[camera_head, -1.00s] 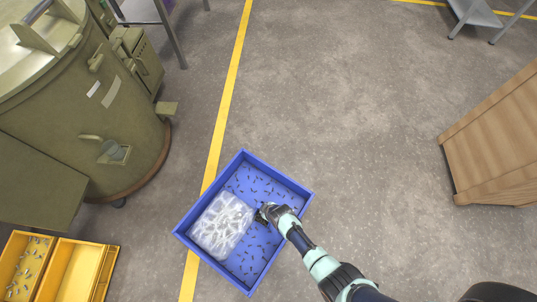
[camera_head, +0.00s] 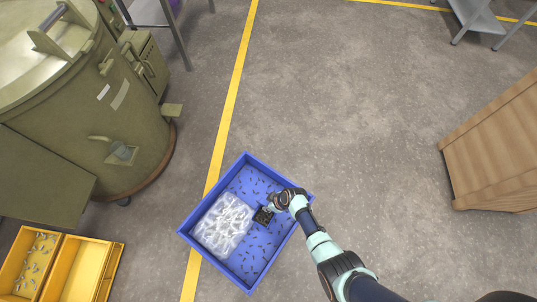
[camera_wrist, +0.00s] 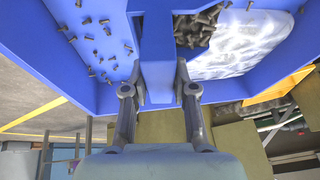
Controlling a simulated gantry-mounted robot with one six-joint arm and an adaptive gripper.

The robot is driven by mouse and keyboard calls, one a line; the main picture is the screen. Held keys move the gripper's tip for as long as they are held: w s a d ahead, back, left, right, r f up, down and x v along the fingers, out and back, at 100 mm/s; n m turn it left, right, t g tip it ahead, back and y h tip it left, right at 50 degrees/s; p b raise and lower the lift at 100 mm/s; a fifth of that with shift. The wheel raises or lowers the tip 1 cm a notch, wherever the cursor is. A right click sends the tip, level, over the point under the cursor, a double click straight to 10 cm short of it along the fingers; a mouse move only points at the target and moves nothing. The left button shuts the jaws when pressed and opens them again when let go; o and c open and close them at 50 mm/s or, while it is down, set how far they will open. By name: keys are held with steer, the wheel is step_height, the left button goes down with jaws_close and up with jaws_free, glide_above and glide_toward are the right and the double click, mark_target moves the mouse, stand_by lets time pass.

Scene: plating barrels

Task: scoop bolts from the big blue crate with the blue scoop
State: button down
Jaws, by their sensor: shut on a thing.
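The big blue crate (camera_head: 205,196) stands on the floor with bolts (camera_head: 250,185) scattered thinly over its bottom. A clear plastic bag (camera_head: 223,225) of pale contents fills its left part. My gripper (camera_wrist: 158,82) is shut on the handle of the blue scoop (camera_wrist: 156,55), between its two fingers. In the head view my gripper (camera_head: 272,208) is over the crate's right half. A dark heap of bolts (camera_wrist: 195,25) shows by the scoop's head in the wrist view and as a dark patch (camera_head: 263,216) beside the bag in the head view. The scoop's head is partly hidden.
A large olive barrel machine (camera_head: 85,110) stands at the upper left. Yellow bins (camera_head: 80,270), one with small metal parts, are at the lower left. A yellow floor line (camera_head: 232,90) runs beneath the crate. A wooden crate (camera_head: 495,150) stands right; the floor between is clear.

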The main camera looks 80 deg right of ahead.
steer(key=shift+s+d+r+p, duration=0.1)
steer(key=shift+d+r+p, duration=0.1)
steer(key=shift+r+p, duration=1.25)
steer(key=shift+s+d+r+p, duration=0.1)
steer(key=shift+d+r+p, duration=0.1)
steer(key=shift+r+p, duration=1.3)
steer(key=shift+d+r+p, duration=0.2)
steer(key=shift+r+p, duration=0.8)
steer(key=shift+r, duration=0.9)
